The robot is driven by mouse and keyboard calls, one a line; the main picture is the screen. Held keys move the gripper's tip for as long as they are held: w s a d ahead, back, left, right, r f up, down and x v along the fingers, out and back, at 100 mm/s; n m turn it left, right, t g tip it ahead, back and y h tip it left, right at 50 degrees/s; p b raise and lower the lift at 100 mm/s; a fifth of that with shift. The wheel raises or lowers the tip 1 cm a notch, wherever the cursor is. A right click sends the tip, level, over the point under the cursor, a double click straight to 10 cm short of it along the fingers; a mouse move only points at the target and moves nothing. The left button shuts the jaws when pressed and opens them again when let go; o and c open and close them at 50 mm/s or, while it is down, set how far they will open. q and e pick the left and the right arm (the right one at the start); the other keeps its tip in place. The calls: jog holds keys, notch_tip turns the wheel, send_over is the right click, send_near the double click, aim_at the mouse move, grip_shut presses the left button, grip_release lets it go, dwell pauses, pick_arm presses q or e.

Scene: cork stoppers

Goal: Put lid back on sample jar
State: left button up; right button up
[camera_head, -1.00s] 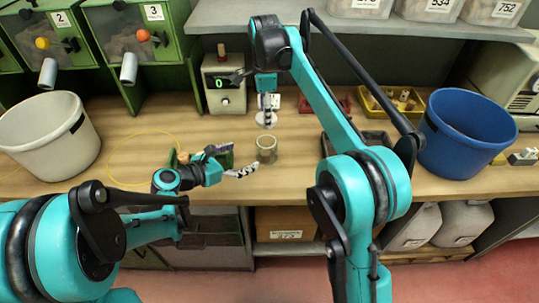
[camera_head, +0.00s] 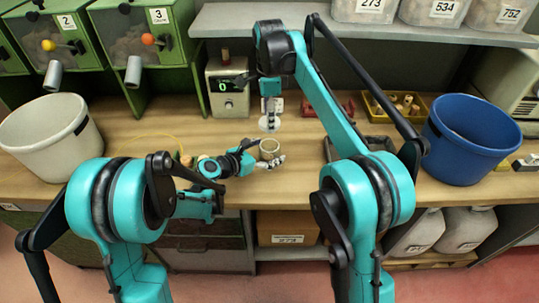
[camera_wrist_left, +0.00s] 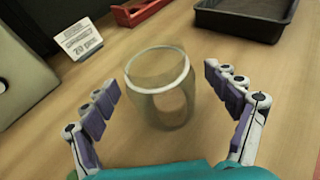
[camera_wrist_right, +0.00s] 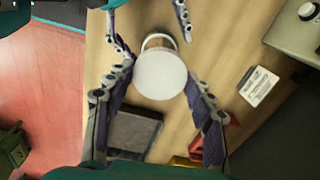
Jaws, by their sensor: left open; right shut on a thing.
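The sample jar (camera_head: 269,148) is a clear, open-topped glass upright on the wooden bench. In the left wrist view the jar (camera_wrist_left: 160,100) stands between the fingers of my open left gripper (camera_wrist_left: 163,80), with a visible gap at each side. In the head view my left gripper (camera_head: 266,157) is low at the jar, its fingers on either side. My right gripper (camera_head: 269,112) is shut on the white round lid (camera_head: 268,125), held above the bench just behind the jar. In the right wrist view the lid (camera_wrist_right: 160,75) sits between the fingertips and covers part of the jar (camera_wrist_right: 158,42).
A dark tray (camera_wrist_left: 245,18), a red tray (camera_wrist_left: 138,10) and a yellow tray with corks (camera_head: 402,103) lie right. A white bin (camera_head: 45,140) and blue bin (camera_head: 465,145) flank the bench.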

pick_arm(q)
jog(key=shift+w+d+f, duration=0.15)
jog(key=shift+w+d, duration=0.1)
jog(key=shift+w, duration=0.05)
jog(key=c, duration=1.8)
pick_arm(e)
jog(key=shift+f, duration=2.45)
jog(key=shift+f, duration=0.9)
jog(key=shift+f, duration=0.55)
